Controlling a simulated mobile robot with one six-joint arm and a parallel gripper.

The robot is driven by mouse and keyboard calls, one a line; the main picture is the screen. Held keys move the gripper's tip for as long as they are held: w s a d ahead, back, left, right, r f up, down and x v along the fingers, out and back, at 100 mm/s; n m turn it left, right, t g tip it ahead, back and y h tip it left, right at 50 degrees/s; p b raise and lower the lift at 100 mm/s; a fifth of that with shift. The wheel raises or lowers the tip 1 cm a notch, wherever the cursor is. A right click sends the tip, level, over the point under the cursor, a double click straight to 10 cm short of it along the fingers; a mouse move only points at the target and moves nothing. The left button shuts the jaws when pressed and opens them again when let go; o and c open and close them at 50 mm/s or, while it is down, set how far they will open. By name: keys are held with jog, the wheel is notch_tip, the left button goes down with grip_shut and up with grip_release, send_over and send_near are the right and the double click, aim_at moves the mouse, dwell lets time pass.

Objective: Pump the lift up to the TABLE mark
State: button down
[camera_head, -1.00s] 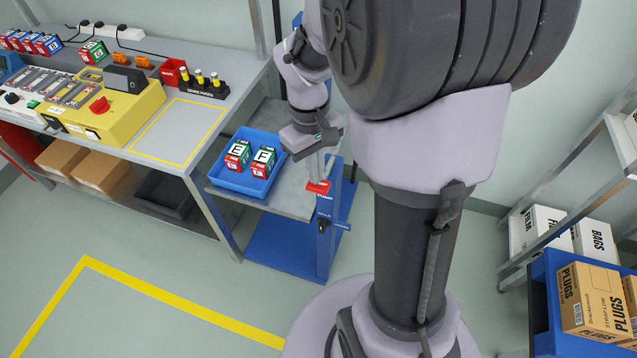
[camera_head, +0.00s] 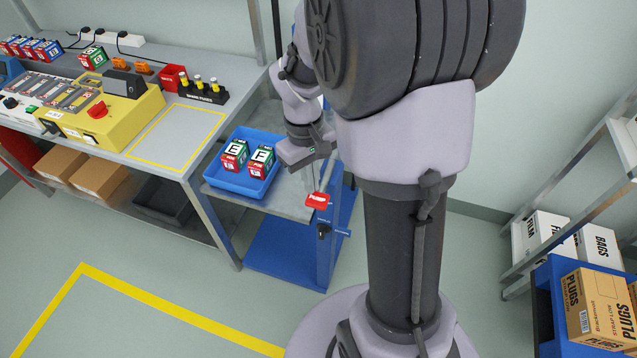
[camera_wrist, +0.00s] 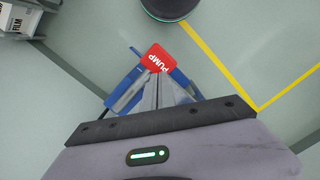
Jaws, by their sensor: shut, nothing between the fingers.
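The lift has a blue base (camera_head: 290,262) and post and a grey platform (camera_head: 290,207), lower than the workbench top. A blue tray (camera_head: 212,181) on the platform holds boxes E (camera_head: 234,155) and F (camera_head: 261,161). The red PUMP pad (camera_head: 317,201) is at the lift's near right corner; it also shows in the wrist view (camera_wrist: 159,57). My gripper (camera_head: 321,191) is shut and empty, its fingertips at the pad; in the wrist view the fingertips (camera_wrist: 157,80) overlap the pad's lower edge. Contact is not clear. The TABLE mark is not readable.
The workbench (camera_head: 213,100) with a yellow-framed area stands left of the lift. A dark knob (camera_head: 323,230) is on the post below the pad. A shelf with boxes (camera_head: 545,232) and a blue bin with PLUGS cartons (camera_head: 597,305) are at right. Floor in front is open.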

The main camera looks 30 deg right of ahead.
jog(key=w+r+p, duration=0.3)
jog(key=r+p, duration=0.5)
jog(key=r, duration=1)
jog(key=shift+w, duration=0.15)
jog(key=shift+a+f, duration=0.1)
